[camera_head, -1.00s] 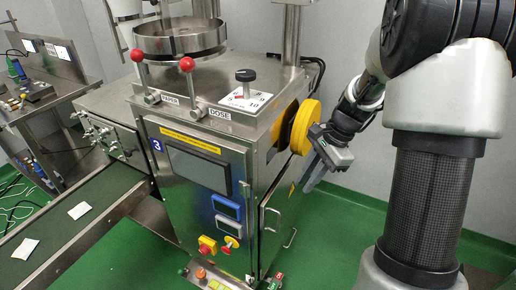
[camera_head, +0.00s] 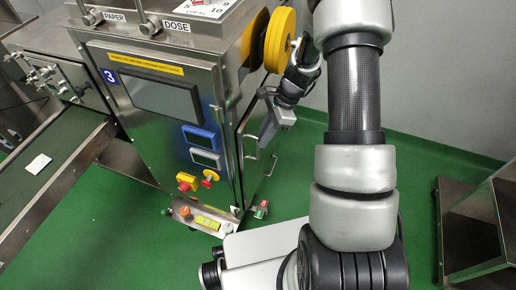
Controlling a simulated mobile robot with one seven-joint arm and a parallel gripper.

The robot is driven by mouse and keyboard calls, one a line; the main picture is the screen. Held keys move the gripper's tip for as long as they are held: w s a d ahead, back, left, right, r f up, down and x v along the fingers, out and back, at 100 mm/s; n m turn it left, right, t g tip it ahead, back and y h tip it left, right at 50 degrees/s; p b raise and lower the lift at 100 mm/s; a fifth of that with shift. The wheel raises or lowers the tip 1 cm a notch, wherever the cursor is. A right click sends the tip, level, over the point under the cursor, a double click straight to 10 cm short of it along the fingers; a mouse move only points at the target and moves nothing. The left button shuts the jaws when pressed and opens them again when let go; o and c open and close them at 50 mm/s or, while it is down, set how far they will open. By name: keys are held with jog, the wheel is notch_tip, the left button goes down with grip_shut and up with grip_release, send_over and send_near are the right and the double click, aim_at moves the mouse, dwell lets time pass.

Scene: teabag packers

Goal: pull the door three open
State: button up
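The machine marked with a blue 3 (camera_head: 112,77) stands left of centre. The narrow metal door (camera_head: 257,172) on its right side looks closed. It carries thin bent-bar handles, one near its front edge (camera_head: 250,147) and one lower at the right (camera_head: 272,166). My gripper (camera_head: 268,132) hangs beside this side of the machine, just above the handles and below the yellow wheel. It looks apart from the handles, but I cannot be sure of the depth. The fingers are small and overlap in this view, so their opening is unclear.
A yellow wheel (camera_head: 280,40) juts out above the door. A green and red button box (camera_head: 261,209) sits low by the front corner. The green floor (camera_head: 430,165) is clear to the right, up to a metal cabinet (camera_head: 472,225). A conveyor (camera_head: 50,165) runs at left.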

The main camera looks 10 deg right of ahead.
jog(key=b, duration=0.1)
send_over(258, 157)
jog(key=f, duration=0.4)
jog(key=shift+w+f, duration=0.3)
jog(key=shift+w, duration=0.05)
jog(key=shift+d, duration=0.1)
grip_shut()
